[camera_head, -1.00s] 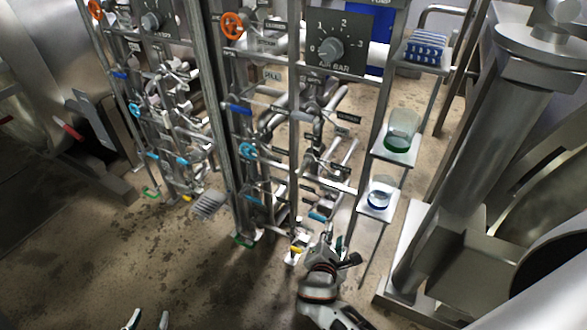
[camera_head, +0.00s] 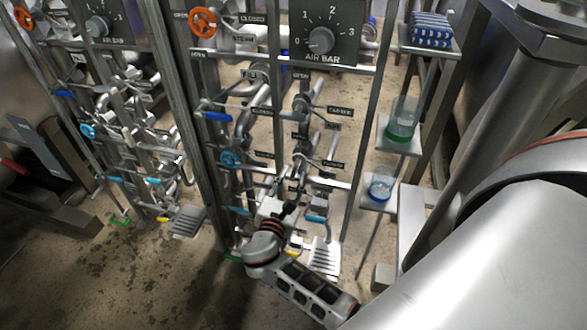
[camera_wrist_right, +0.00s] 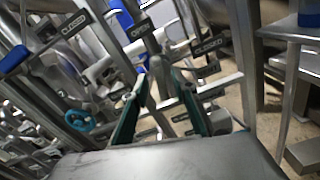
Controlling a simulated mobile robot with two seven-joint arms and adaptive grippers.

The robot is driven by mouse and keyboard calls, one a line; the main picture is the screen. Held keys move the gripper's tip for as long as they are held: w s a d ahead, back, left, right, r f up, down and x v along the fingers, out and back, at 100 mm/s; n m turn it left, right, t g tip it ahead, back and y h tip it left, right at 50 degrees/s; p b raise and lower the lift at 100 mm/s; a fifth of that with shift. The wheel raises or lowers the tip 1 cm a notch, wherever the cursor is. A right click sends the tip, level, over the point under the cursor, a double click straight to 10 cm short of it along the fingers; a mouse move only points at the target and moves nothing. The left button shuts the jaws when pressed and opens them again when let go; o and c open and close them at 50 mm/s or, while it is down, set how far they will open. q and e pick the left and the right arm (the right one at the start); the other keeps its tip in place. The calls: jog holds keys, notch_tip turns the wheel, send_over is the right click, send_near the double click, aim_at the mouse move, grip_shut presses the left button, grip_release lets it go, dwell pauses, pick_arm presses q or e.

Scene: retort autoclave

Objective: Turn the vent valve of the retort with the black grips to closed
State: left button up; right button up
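The right-hand valve panel stands ahead, with several valves. The vent valve's name is too small to read. One metal-handled valve (camera_head: 302,104) sits between an OPEN and a CLOSED label; I cannot tell if it is the vent valve. My right gripper (camera_head: 287,207) is in front of the panel's lower part. In the right wrist view its two dark green finger pads (camera_wrist_right: 160,95) are apart, with pipes and fittings behind them and nothing clearly held. My left gripper is out of view.
An orange handwheel (camera_head: 202,22) and the AIR BAR dial (camera_head: 321,40) are above. A blue lever (camera_head: 217,115) and a light-blue handwheel (camera_head: 229,159) are at the panel's left. Shelves with glass beakers (camera_head: 403,120) flank it on the right. A second panel (camera_head: 105,115) stands left.

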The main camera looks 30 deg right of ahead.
aim_at(294, 171)
jog(key=shift+x, duration=1.95)
jog(key=shift+a, duration=0.1)
grip_shut()
